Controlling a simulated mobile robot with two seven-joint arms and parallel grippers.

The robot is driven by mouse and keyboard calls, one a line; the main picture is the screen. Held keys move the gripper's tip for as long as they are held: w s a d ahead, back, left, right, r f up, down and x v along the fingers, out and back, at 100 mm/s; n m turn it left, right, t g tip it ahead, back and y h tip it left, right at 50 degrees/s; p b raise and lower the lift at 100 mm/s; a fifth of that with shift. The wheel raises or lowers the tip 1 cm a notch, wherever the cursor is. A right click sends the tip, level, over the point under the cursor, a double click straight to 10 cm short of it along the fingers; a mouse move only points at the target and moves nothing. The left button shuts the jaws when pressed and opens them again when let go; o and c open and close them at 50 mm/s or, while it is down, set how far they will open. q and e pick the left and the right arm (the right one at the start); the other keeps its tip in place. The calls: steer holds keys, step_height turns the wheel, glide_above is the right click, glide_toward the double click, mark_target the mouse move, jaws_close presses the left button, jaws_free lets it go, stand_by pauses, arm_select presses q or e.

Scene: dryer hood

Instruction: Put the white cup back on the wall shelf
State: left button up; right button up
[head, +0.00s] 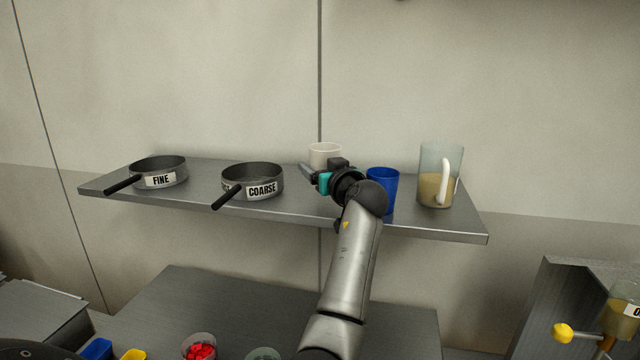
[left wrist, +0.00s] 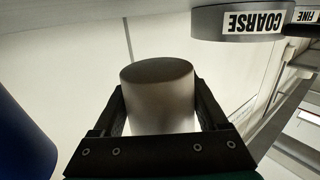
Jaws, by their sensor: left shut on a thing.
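The white cup (head: 325,153) shows at the back of the wall shelf (head: 290,210), behind my left gripper (head: 320,170). In the left wrist view the cup (left wrist: 157,95) sits between the two dark fingers of the gripper (left wrist: 158,90), which is shut on it. The gripper hides the cup's lower part in the head view, so I cannot tell whether its base touches the shelf. My right gripper is not in view.
A blue cup (head: 384,182) stands close right of my gripper, then a jug (head: 431,188) with tan contents. The COARSE sieve (head: 252,180) and FINE sieve (head: 158,172) sit to the left, handles over the front edge. Below is a grey worktop (head: 220,295).

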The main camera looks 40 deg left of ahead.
mark_target(320, 199)
arm_select(q)
step_height(320, 199, down, 4)
steer(key=shift+f, duration=0.1)
steer(key=shift+f, duration=0.1)
steer(key=o, duration=1)
steer(key=shift+f, duration=0.1)
steer(key=o, duration=0.4)
